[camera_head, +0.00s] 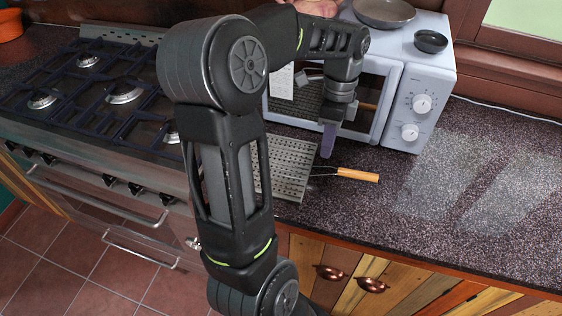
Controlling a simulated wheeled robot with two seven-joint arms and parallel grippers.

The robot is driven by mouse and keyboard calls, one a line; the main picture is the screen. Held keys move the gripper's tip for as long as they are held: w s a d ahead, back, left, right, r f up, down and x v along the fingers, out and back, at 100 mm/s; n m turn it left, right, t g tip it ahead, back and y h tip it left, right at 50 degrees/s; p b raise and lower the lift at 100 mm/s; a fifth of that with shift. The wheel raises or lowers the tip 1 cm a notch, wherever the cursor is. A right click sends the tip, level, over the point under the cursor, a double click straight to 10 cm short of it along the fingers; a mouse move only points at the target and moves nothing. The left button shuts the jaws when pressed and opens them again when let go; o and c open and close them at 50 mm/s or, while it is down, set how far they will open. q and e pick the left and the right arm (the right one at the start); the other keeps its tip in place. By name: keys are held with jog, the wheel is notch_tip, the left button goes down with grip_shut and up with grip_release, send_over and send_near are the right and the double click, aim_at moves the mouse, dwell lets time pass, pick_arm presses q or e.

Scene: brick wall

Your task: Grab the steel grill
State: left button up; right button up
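The steel grill (288,168) lies flat on the speckled dark countertop, in front of the microwave. It is a perforated metal plate with a wire neck and a wooden handle (358,174) pointing right. My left arm crosses in front of the plate and hides its left part. My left gripper (327,143) points down just above and behind the wire neck, near the plate's right edge. I see one greyish finger clearly and cannot tell how wide the gap is or whether it touches the grill. My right gripper is not in view.
A white microwave (432,72) stands behind the grill, with a pan (384,12) and a small dark bowl (431,41) on top. A gas stove (95,85) is at the left. The countertop (480,190) is clear at the right; wooden drawers are below its front edge.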

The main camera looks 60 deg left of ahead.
aim_at(322, 171)
pick_arm(q)
jog(key=shift+s+d+f, duration=0.15)
jog(key=shift+s+f, duration=0.05)
jog(key=shift+f, duration=0.9)
jog(key=shift+s+f+p, duration=0.15)
jog(key=shift+f+p, duration=0.25)
jog(key=shift+f, duration=0.15)
jog(key=f, duration=0.2)
jog(key=f+p, duration=0.1)
jog(key=f, duration=0.1)
jog(key=shift+s+d, duration=0.1)
jog(key=shift+s, duration=0.15)
grip_shut()
dwell(0.6)
